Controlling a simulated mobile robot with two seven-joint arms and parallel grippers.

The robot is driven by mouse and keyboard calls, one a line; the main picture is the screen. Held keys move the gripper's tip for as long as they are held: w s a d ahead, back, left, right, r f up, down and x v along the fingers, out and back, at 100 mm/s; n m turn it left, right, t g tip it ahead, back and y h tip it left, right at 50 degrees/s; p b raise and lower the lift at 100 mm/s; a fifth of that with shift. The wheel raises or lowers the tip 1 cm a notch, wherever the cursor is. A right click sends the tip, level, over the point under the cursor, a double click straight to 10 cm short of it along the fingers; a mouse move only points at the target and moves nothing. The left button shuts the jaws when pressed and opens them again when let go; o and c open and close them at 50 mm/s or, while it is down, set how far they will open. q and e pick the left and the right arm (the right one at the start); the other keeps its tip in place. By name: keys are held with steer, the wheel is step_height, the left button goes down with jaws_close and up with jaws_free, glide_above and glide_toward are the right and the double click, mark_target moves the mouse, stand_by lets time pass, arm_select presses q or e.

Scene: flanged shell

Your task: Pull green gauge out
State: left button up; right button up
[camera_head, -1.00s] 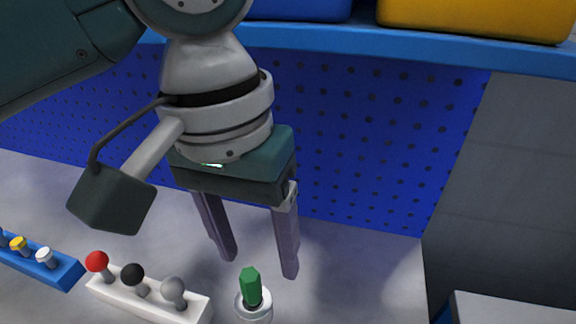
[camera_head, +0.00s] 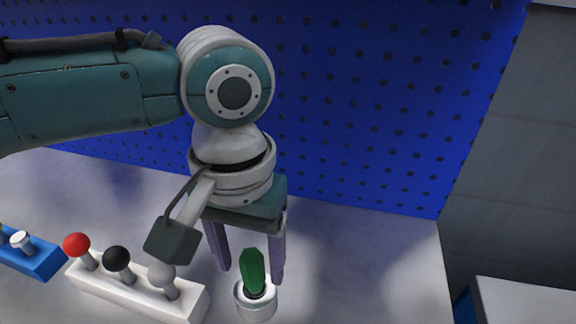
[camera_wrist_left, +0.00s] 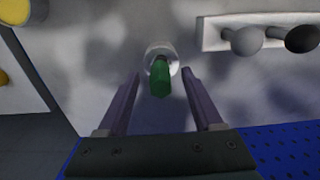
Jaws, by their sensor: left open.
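The green gauge (camera_head: 252,272) stands upright in a white round holder (camera_head: 256,304) on the grey table. In the left wrist view the green gauge (camera_wrist_left: 160,78) lies midway between the fingertips and a little beyond them, with the holder's rim (camera_wrist_left: 158,50) around its base. My left gripper (camera_head: 250,276) points down and is open, its two fingers apart just behind the gauge in the head view. I see no contact between the fingers and the gauge. My right gripper is not in view.
A white block (camera_head: 136,292) with red, black and grey ball knobs stands left of the holder. A blue block (camera_head: 32,258) with small knobs is farther left. A blue pegboard (camera_head: 350,110) rises behind. The table right of the holder is clear.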

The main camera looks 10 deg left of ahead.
arm_select(q)
steer(key=shift+f, duration=0.15)
steer(key=shift+c, duration=0.4)
jaws_close()
stand_by(0.5)
steer(key=shift+r+p, duration=3.5)
steer(key=shift+p, duration=0.8)
